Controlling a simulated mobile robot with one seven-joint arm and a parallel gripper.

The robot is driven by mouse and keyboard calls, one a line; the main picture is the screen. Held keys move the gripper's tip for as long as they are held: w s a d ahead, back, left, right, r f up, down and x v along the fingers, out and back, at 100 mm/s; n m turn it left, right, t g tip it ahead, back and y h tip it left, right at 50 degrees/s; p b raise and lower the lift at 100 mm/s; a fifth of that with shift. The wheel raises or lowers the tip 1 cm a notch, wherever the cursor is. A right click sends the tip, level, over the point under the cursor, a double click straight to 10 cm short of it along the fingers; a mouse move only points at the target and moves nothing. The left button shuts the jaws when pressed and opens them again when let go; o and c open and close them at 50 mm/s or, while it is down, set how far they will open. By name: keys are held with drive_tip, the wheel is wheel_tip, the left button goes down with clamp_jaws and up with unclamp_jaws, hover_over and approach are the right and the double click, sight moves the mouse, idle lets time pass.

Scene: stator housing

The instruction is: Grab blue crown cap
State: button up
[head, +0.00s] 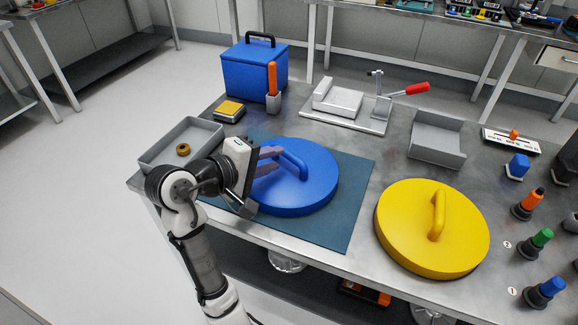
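The blue crown cap (318,188) is a wide round disc with a raised arched handle on top. It sits on the dark teal mat (352,180) in the middle of the bench. My gripper (262,181) is over the left side of the cap, to the left of its handle. The fingers are spread apart, with one toward the back and one toward the front. I see nothing held between them. The gripper body hides the cap's left edge, and I cannot tell whether a finger touches the cap.
A yellow handled disc (400,225) lies to the right. A grey tray (160,152) with a small ring stands left, behind my arm. A blue box (250,75), a red-handled clamp fixture (350,117) and a grey bin (436,150) stand behind. Several coloured tools line the right.

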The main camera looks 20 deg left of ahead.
sight(286, 157)
drive_tip(key=x, duration=0.5)
drive_tip(key=shift+d+p, duration=0.35)
drive_tip(key=shift+p, duration=0.05)
clamp_jaws()
